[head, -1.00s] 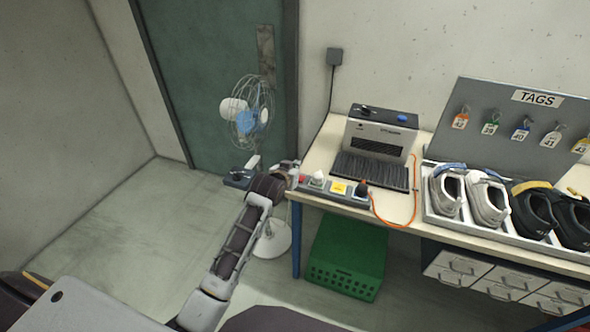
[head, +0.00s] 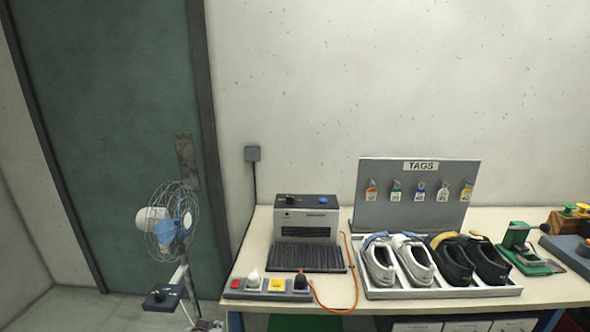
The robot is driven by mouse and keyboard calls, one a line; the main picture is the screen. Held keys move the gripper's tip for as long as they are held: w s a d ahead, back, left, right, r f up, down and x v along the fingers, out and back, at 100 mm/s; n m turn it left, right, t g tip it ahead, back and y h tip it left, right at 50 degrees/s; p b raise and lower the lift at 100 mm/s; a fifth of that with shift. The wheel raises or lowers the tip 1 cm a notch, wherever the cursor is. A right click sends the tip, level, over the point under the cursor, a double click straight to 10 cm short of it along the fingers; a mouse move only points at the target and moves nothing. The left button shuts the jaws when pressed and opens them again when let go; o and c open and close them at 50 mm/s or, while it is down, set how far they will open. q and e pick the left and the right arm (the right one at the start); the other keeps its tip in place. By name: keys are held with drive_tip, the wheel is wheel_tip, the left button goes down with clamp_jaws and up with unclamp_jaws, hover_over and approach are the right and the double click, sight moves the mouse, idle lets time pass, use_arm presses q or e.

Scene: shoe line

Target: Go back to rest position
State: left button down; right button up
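My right gripper is not in view.
The table (head: 385,301) holds a heater-like box (head: 306,222), a tray of shoes (head: 440,293), a tags board (head: 385,213) and a green device (head: 528,262). A fan (head: 172,225) stands left, before the green door (head: 110,130).

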use_arm(q)
drive_tip(key=s+f+m+g, duration=0.1)
drive_tip(key=s+g, duration=0.2)
drive_tip(key=s, duration=0.7)
drive_tip(key=s+f+g, duration=0.2)
drive_tip(key=s, duration=0.9)
wheel_tip(320, 180, down, 33)
drive_tip(key=s+g, duration=0.2)
drive_tip(key=s+a+f, duration=0.2)
drive_tip(key=s+f, duration=0.7)
drive_tip(key=s, duration=0.2)
drive_tip(key=s+a+f, duration=0.2)
drive_tip(key=s+f, duration=0.8)
drive_tip(key=s, duration=0.1)
drive_tip(key=shift+s+f+g, duration=0.15)
drive_tip(key=shift+f+g, duration=0.1)
drive_tip(key=shift+g, duration=0.15)
